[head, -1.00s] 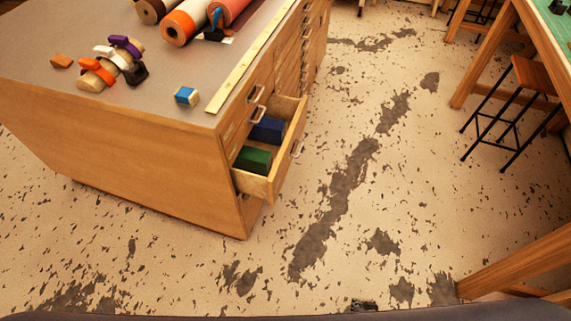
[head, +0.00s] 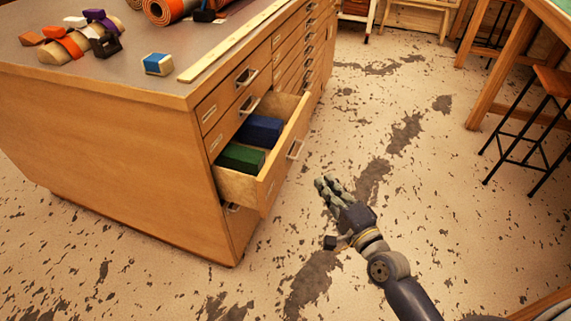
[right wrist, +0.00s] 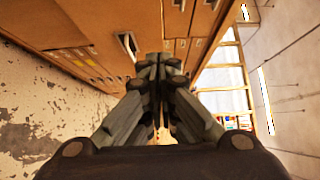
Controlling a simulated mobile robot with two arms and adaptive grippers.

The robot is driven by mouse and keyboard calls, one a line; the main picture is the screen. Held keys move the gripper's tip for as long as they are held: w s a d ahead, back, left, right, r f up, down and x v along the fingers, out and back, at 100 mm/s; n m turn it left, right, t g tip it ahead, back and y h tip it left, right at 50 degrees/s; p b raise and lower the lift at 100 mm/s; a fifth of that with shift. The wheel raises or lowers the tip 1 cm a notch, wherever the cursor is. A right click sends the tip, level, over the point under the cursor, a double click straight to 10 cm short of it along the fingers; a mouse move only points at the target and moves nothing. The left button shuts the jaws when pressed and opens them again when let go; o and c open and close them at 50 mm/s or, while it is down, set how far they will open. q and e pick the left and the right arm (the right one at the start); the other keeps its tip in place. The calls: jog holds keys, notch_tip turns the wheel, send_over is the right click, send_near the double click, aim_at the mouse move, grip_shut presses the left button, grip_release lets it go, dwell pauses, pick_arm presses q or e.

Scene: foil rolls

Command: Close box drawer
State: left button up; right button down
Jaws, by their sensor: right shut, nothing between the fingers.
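The wooden cabinet (head: 120,150) has one drawer (head: 268,188) pulled out on its right-hand face. A green box (head: 240,158) and a blue box (head: 261,130) lie inside the drawer. A metal handle (head: 295,149) is on the drawer's front. My right gripper (head: 326,184) is shut and empty, to the right of the drawer front and apart from it. The right wrist view shows its closed fingers (right wrist: 160,72) in front of the cabinet face (right wrist: 100,62). My left gripper is out of view.
On the cabinet top are a blue and white block (head: 157,64), a long ruler strip (head: 235,42) and rolls (head: 170,10). A stool (head: 540,115) and wooden table legs (head: 500,65) stand at the right. The floor between is clear.

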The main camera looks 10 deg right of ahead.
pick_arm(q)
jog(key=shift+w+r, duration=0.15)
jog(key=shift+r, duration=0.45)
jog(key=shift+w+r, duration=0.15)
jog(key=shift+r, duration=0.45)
pick_arm(e)
jog(key=shift+w+a+r, duration=0.1)
jog(key=shift+w+a, duration=0.75)
jog(key=shift+w, duration=1.15)
jog(key=shift+w+a+f, duration=0.1)
jog(key=shift+w+a, duration=0.8)
jog(key=shift+w, duration=1.1)
jog(key=shift+w+a+r, duration=0.1)
jog(key=shift+w+a, duration=0.75)
jog(key=shift+w, duration=1.15)
